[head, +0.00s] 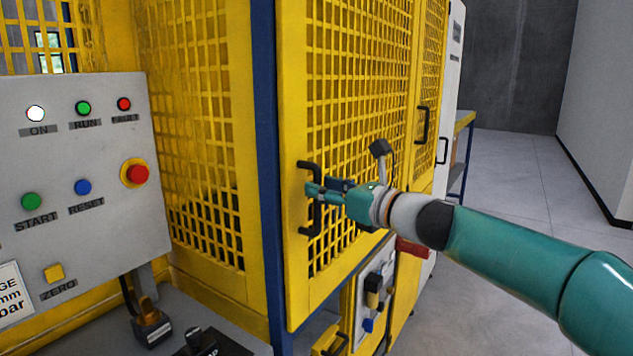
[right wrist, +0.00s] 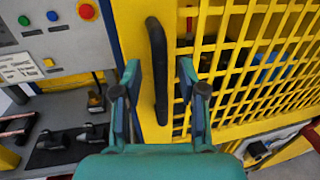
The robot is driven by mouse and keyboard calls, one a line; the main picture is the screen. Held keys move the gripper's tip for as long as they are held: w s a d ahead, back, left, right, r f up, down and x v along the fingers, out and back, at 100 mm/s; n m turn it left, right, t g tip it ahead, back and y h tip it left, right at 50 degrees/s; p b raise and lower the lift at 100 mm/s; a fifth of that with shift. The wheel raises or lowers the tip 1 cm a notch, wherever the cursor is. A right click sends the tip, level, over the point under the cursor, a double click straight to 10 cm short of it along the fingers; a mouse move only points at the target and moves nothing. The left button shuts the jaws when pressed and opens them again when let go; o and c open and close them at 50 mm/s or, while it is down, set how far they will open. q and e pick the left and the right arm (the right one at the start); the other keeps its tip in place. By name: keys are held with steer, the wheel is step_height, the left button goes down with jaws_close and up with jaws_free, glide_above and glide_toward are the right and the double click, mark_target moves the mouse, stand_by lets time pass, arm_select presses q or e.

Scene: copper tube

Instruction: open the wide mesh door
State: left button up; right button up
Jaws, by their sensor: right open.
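The wide mesh door (head: 358,95) is a yellow frame with yellow mesh, and it sits closed against the blue post (head: 267,150) in the head view. Its black vertical handle (head: 315,222) is on the door's left edge. My right gripper (head: 314,190) is at the handle in the head view. In the right wrist view my right gripper (right wrist: 163,88) is open, with one finger on each side of the black handle (right wrist: 158,70). Whether either finger touches the handle I cannot tell. My left gripper is not in view.
A grey control panel (head: 75,235) with buttons stands at the left, with a shelf (right wrist: 62,152) below it. A second yellow door with a black handle (head: 421,125) is farther right. Open grey floor (head: 520,215) lies at the right.

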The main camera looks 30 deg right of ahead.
steer(key=shift+w+a, duration=0.2)
steer(key=shift+w, duration=0.85)
jaws_close()
